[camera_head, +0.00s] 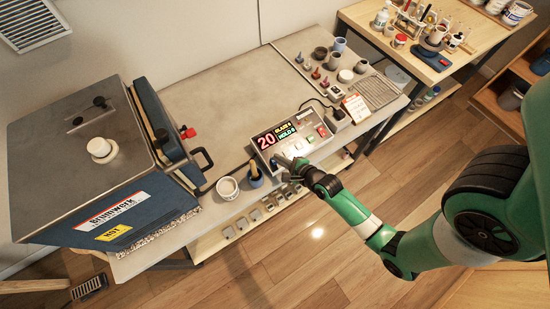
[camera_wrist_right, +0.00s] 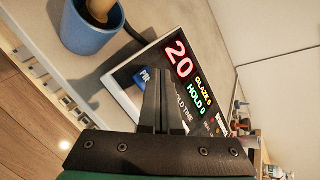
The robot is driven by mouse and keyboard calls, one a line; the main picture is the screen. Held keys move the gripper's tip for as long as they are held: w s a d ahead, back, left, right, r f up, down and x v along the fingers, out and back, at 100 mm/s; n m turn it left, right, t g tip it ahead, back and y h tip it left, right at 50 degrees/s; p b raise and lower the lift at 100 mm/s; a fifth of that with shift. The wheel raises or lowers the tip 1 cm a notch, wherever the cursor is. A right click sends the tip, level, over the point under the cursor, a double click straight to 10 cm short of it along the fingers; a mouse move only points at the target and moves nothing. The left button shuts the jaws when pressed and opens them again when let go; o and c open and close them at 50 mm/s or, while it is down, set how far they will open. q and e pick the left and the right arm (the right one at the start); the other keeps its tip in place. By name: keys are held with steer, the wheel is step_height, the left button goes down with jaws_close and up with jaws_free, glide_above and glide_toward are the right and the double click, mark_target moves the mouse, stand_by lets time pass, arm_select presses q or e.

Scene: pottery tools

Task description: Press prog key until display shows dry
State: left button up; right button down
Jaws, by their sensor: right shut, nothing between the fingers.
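The controller (camera_head: 311,146) is a grey box with a dark display (camera_head: 274,136) on the bench. The display reads a red 20, a yellow line starting GLAZE, and a green HOLD 0; it also shows in the right wrist view (camera_wrist_right: 190,75). A blue key (camera_wrist_right: 143,77) with white letters starting PR is partly hidden behind my fingers. My right gripper (camera_head: 280,160) is shut and empty at the controller's front edge; its fingertips (camera_wrist_right: 159,72) overlap the key's edge in the wrist view. I cannot tell whether they touch it. My left gripper is not in view.
A blue cup (camera_head: 256,181) with a brush or handle and a white cup (camera_head: 228,188) stand left of the controller. The large kiln (camera_head: 80,150) fills the bench's left side. Small pots and bottles stand behind right. The bench middle (camera_head: 215,95) is clear.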

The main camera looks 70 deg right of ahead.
mark_target(281, 168)
steer(key=shift+f, duration=0.15)
steer(key=shift+w+f, duration=0.1)
steer(key=shift+f, duration=0.15)
steer(key=shift+d+f+b, duration=0.1)
steer(key=shift+f+b, duration=0.3)
stand_by(0.7)
stand_by(0.3)
steer(key=shift+r+p, duration=0.8)
steer(key=shift+p, duration=0.2)
steer(key=r+p, duration=0.1)
steer(key=p, duration=0.1)
steer(key=r+p, duration=0.1)
steer(key=r, duration=0.1)
steer(key=s+a+r+p, duration=0.1)
steer(key=p, duration=0.1)
steer(key=shift+s+r+p, duration=0.1)
steer(key=shift+r+p, duration=0.25)
steer(key=shift+r, duration=0.05)
